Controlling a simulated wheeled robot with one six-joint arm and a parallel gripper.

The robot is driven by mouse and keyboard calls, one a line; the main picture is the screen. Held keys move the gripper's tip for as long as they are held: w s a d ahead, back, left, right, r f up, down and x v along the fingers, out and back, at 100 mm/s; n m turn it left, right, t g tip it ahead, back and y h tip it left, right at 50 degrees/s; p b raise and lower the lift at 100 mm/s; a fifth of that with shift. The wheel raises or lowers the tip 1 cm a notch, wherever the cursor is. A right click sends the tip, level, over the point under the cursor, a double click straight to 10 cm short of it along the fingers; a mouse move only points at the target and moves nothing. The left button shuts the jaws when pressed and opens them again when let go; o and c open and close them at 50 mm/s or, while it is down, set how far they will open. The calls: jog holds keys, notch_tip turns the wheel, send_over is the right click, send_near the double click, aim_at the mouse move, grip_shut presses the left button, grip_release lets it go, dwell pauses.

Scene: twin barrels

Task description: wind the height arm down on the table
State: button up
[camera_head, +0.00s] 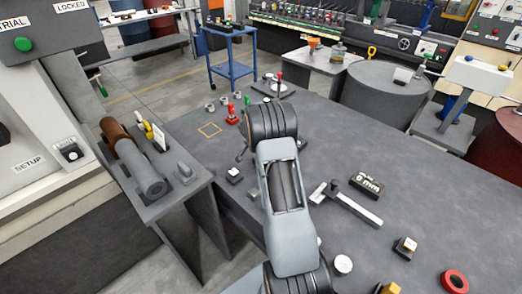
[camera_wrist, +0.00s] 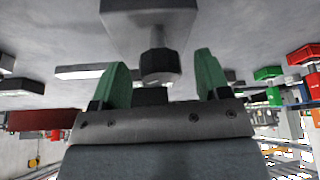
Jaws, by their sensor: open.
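In the head view a grey bar-shaped arm (camera_head: 352,207) lies low over the table (camera_head: 435,180), beside a dark block marked "0 mm" (camera_head: 367,185). I take it for the height arm but cannot be sure. My gripper is hidden behind my own arm in the head view. In the wrist view my gripper (camera_wrist: 158,75) is open, with two green fingers apart. A dark knob (camera_wrist: 160,64) on a grey block (camera_wrist: 150,18) shows between and beyond the fingertips. I cannot tell whether the fingers touch it. Which table fitting this knob belongs to is unclear.
Red and green pieces (camera_head: 232,113) stand at the table's far left. A small black-and-white block (camera_head: 405,248), a white disc (camera_head: 343,264) and a red ring (camera_head: 454,282) sit near the front right.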

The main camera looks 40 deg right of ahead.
jog(key=shift+c, duration=0.4)
jog(key=c, duration=0.9)
jog(key=shift+o, duration=0.2)
jog(key=shift+s+d+n+t+b, duration=0.1)
jog(key=shift+n+t+b, duration=0.3)
jog(key=shift+n, duration=0.8)
jog(key=n+p, duration=0.1)
jog(key=n, duration=0.1)
jog(key=n+t+y+p, duration=0.1)
jog(key=n, duration=0.1)
jog(key=shift+s+d+r, duration=0.1)
jog(key=shift+r, duration=0.1)
jog(key=n, duration=0.1)
jog(key=n+y+b, duration=0.1)
jog(key=shift+d+f+n+t, duration=0.1)
jog(key=shift+f+n+t, duration=0.15)
jog(key=shift+n+t, duration=0.15)
jog(key=shift+n+y+b, duration=0.4)
jog(key=shift+n+b, duration=0.15)
jog(key=shift+n, duration=0.05)
jog(key=shift+r, duration=0.1)
